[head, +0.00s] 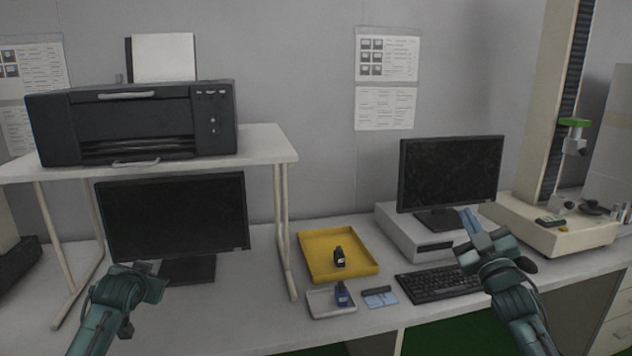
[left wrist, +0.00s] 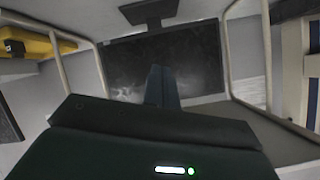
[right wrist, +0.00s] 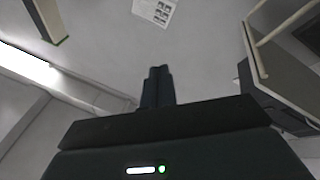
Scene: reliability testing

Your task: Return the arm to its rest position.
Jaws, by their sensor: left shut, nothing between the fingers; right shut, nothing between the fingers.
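My right gripper (head: 475,222) is raised in front of the right monitor and keyboard, its fingers together and pointing up and left. In the right wrist view its fingers (right wrist: 158,86) are shut with nothing between them, against the grey wall. My left gripper (head: 150,268) is in front of the left monitor at the lower left. In the left wrist view its fingers (left wrist: 161,87) are shut and empty, in front of the dark monitor screen (left wrist: 165,60).
A yellow tray (head: 361,269) holds a dark bottle (head: 339,257). A keyboard (head: 440,283), right monitor (head: 450,172), left monitor (head: 172,215) and a printer (head: 140,120) on a raised shelf (head: 265,145) stand nearby.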

